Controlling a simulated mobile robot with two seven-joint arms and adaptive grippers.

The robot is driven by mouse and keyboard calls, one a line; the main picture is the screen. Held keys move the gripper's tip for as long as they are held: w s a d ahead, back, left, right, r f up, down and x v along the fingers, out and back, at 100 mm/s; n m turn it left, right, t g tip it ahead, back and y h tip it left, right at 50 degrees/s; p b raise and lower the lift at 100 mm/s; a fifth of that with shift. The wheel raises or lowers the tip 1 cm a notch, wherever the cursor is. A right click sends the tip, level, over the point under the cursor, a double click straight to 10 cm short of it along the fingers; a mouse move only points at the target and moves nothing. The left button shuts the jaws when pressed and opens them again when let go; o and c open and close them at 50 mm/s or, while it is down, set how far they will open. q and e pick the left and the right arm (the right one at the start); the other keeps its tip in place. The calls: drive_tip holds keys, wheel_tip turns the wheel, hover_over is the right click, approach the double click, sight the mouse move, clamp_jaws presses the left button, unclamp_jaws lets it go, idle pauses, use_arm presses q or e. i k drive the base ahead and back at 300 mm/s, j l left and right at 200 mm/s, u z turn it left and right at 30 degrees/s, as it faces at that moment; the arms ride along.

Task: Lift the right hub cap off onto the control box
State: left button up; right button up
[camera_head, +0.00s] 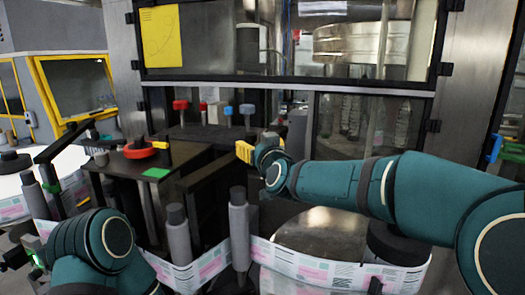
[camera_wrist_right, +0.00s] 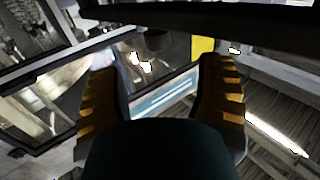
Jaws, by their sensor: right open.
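The right hub cap, a black cylinder (camera_head: 398,243), sits on the right reel's shiny disc (camera_head: 325,232), partly below my right forearm in the head view. The control box (camera_head: 120,165) is dark-topped, with a red round button and a green patch, left of centre. My right gripper (camera_head: 242,151) is in the middle, right of the control box and well away from the right hub cap. In the wrist view its yellow-padded fingers (camera_wrist_right: 165,88) are spread with nothing held between them. My left gripper (camera_head: 28,256) is at the lower left edge, small and partly hidden by my arm.
Grey upright rollers (camera_head: 240,230) and a printed label web (camera_head: 335,272) stand in front. Another black hub cap (camera_head: 14,162) is on the left reel. A glazed machine frame (camera_head: 285,84) with red and blue knobs below stands behind.

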sight(386, 241)
drive_tip(key=k+j, duration=0.8)
